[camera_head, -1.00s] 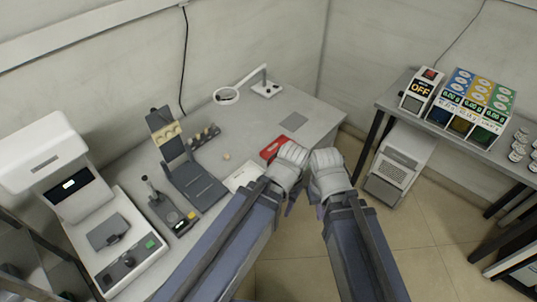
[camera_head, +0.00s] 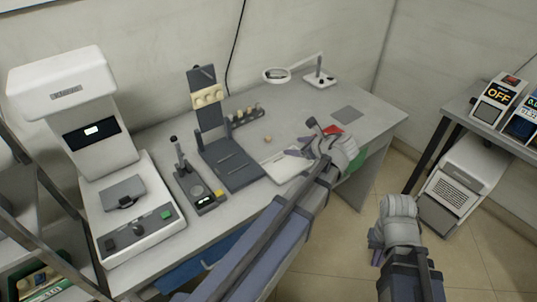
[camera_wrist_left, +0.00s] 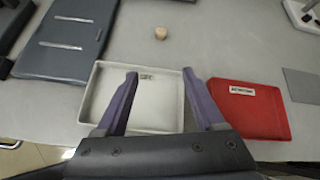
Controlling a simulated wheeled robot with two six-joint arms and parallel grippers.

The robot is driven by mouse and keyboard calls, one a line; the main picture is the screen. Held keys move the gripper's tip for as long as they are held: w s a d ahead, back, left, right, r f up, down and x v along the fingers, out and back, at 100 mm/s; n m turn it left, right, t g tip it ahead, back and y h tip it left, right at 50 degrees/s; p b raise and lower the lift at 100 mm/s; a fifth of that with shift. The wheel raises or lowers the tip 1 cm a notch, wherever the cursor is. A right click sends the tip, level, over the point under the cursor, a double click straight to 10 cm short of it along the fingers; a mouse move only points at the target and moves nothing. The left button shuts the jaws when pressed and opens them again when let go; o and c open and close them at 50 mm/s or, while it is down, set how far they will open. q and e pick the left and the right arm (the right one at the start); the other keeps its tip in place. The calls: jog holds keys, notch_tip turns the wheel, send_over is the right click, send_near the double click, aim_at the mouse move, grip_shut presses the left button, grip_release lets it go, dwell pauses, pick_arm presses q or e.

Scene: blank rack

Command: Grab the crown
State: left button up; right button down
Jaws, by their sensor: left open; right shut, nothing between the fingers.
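A small tan crown-like piece (camera_head: 267,139) lies alone on the grey table (camera_head: 375,110) in the head view. It also shows near the top middle of the left wrist view (camera_wrist_left: 160,33). My left gripper (camera_head: 303,140) is open and empty over the white tray's area, short of the tan piece. In the left wrist view its two purple fingers (camera_wrist_left: 160,74) point toward the piece, with a clear gap between. My right gripper (camera_head: 376,256) is shut and empty, low at the right, off the table over the floor.
A white tray (camera_wrist_left: 105,90) and a red tray (camera_wrist_left: 262,120) lie side by side at the table's front. A dark stand (camera_head: 235,165) with cream pieces, a small rack (camera_head: 246,116) and a magnifier lamp (camera_head: 277,75) stand around. A large white machine (camera_head: 75,120) is at left.

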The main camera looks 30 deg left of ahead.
pick_arm(q)
jog(key=w+a+m, duration=0.1)
jog(key=a+f+m+y+b, duration=0.1)
jog(key=shift+w+a, duration=0.3)
jog(key=shift+w, duration=0.1)
jog(key=shift+w+a+r+m+t+b, duration=0.15)
jog(key=shift+a+r+m+t+b, duration=0.15)
jog(key=shift+a+m, duration=0.1)
jog(key=b, duration=0.3)
send_near(269, 137)
jog(key=shift+w+a+f, duration=0.7)
jog(key=shift+f, duration=0.1)
jog(key=shift+w+a+f, duration=0.2)
jog(key=shift+w+a, duration=0.05)
jog(key=shift+a, duration=0.35)
pick_arm(e)
jog(key=shift+f, duration=3)
pick_arm(q)
jog(key=shift+a+f, duration=0.1)
pick_arm(e)
jog(key=shift+f, duration=0.1)
